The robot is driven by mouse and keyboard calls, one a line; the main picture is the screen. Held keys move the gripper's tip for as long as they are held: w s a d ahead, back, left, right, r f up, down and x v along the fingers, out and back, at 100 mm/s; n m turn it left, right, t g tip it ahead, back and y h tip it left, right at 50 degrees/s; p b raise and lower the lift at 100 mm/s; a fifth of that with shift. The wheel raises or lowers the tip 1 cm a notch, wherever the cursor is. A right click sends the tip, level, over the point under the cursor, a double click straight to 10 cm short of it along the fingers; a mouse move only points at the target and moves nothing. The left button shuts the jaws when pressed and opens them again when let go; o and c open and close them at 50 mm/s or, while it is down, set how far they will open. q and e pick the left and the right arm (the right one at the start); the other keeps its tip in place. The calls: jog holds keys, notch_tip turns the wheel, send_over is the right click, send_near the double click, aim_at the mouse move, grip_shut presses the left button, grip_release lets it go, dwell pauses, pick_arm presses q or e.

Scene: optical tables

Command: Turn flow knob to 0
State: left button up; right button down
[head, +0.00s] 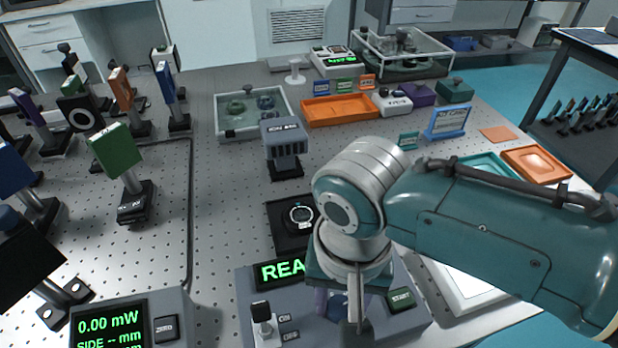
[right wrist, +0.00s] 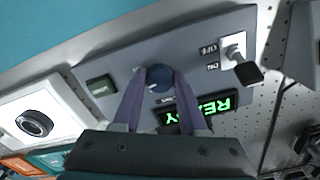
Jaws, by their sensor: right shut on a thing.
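The flow knob (right wrist: 160,78) is a dark blue round knob on a grey control box (right wrist: 210,62). In the right wrist view my right gripper (right wrist: 160,76) is shut on it, with one finger on each side. Its pointer and scale are too small or covered to read. In the head view the right gripper (head: 345,308) reaches down onto the control box (head: 262,292) and hides the knob. The box has a green-lit display (head: 283,270), partly covered in the head view, a START button (head: 401,298) and a toggle switch (head: 263,318). My left gripper is not in view.
A power meter (head: 108,322) reading 0.00 mW stands left of the box. A dark plate with a round device (head: 300,215) lies behind it. Mounted optics (head: 117,150) fill the table's left side. Orange tray (head: 345,110) and clear bin (head: 252,125) stand farther back.

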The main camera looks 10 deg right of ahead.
jog(key=shift+n, duration=0.3)
jog(key=n+p, duration=0.1)
jog(key=n, duration=0.1)
jog(key=shift+n, duration=0.3)
jog(key=n+p, duration=0.1)
jog(key=n, duration=0.3)
jog(key=n+p, duration=0.1)
jog(key=n, duration=0.4)
jog(key=shift+d, duration=0.1)
jog(key=shift+n, duration=1.8)
jog(key=shift+c, duration=2.2)
grip_release()
